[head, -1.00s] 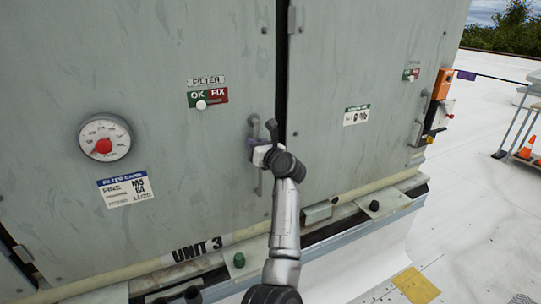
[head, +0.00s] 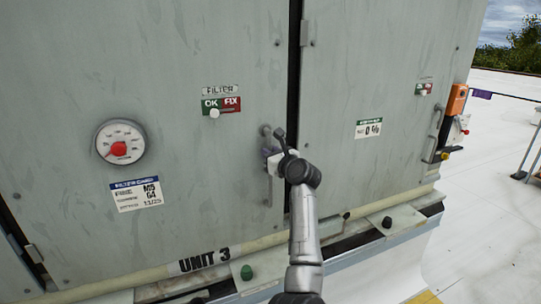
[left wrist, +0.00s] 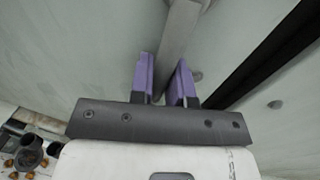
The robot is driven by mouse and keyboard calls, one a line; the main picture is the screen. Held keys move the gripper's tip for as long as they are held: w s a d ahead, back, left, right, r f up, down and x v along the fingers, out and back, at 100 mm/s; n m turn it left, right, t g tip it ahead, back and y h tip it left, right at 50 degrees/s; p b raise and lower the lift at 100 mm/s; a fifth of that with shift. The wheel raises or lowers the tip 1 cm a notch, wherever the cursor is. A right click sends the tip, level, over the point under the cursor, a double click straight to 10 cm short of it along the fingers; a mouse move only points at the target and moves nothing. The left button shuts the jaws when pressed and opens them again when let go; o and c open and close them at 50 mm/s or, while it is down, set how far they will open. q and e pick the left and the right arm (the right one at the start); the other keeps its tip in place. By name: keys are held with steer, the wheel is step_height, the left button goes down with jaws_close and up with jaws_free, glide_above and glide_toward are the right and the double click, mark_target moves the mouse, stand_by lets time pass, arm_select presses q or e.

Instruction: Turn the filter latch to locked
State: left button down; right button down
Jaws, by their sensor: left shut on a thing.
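The filter latch is a grey bar handle (head: 268,190) on the left door, beside the dark door gap and below the FILTER sign. It hangs about upright. My left gripper (head: 274,158) is at its upper part and shut on it, hiding some of the bar. In the left wrist view, the purple fingers (left wrist: 164,80) stand on either side of the grey bar (left wrist: 178,42). My right gripper is in neither view.
The FILTER sign has an OK/FIX slider (head: 215,113) with a white knob. A gauge (head: 120,142) and a filter card (head: 137,194) are left on the cabinet door. An orange control box (head: 457,100) is at the right edge. A ledge (head: 352,236) runs below the doors.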

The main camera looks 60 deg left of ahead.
arm_select(q)
steer(key=c, duration=1.5)
jaws_free()
steer(key=shift+w, duration=0.15)
steer(key=o, duration=0.4)
steer(key=shift+w, duration=0.1)
steer(key=shift+d, duration=0.15)
steer(key=shift+d, duration=0.3)
steer(key=w+d, duration=0.1)
steer(key=d, duration=1.2)
